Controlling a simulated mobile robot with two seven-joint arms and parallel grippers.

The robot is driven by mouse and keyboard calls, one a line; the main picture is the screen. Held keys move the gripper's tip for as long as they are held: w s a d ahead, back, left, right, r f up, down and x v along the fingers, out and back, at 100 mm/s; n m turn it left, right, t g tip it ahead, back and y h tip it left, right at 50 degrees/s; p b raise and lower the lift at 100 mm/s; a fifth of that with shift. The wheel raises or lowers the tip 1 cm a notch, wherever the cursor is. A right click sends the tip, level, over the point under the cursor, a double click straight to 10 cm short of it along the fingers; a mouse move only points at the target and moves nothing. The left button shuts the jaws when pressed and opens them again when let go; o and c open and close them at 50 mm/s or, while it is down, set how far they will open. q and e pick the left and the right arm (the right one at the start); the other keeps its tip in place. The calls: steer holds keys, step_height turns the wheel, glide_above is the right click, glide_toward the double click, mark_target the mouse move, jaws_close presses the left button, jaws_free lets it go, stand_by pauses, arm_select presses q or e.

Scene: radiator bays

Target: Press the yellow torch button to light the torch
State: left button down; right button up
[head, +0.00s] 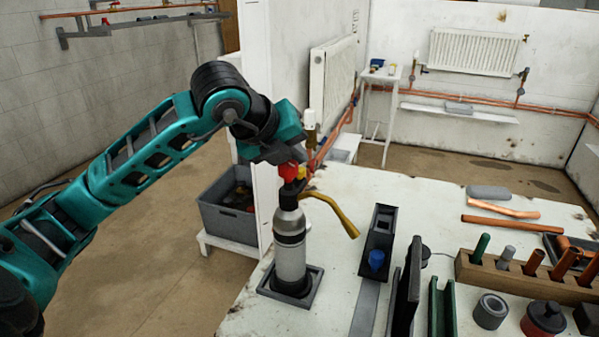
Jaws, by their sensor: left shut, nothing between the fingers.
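The torch (290,245) stands upright on the near left part of the white bench, its grey cylinder set in a dark square holder (291,286). Its brass nozzle (341,213) curves out to the right and down. No flame shows at the nozzle. A small yellow part, which looks like the button (301,173), shows at the torch's top next to a red part (288,171). My left gripper (287,166) is shut and empty right at the torch's top. It partly covers the top, and I cannot tell whether it touches the button. My right gripper is out of view.
The white bench (430,205) holds a dark stand with a blue knob (376,260), a wooden block (525,277) with several upright rods, and copper pipes (511,223). A grey crate (229,208) stands left behind the torch. Bench space beyond the nozzle is clear.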

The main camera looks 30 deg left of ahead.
arm_select(q)
steer(key=shift+f+b, duration=0.65)
steer(key=shift+f, duration=0.05)
stand_by(0.8)
steer(key=shift+s, duration=0.1)
steer(key=shift+r+p, duration=0.65)
steer(key=shift+r, duration=0.3)
steer(key=shift+r+p, duration=1.85)
steer(key=shift+r, duration=0.75)
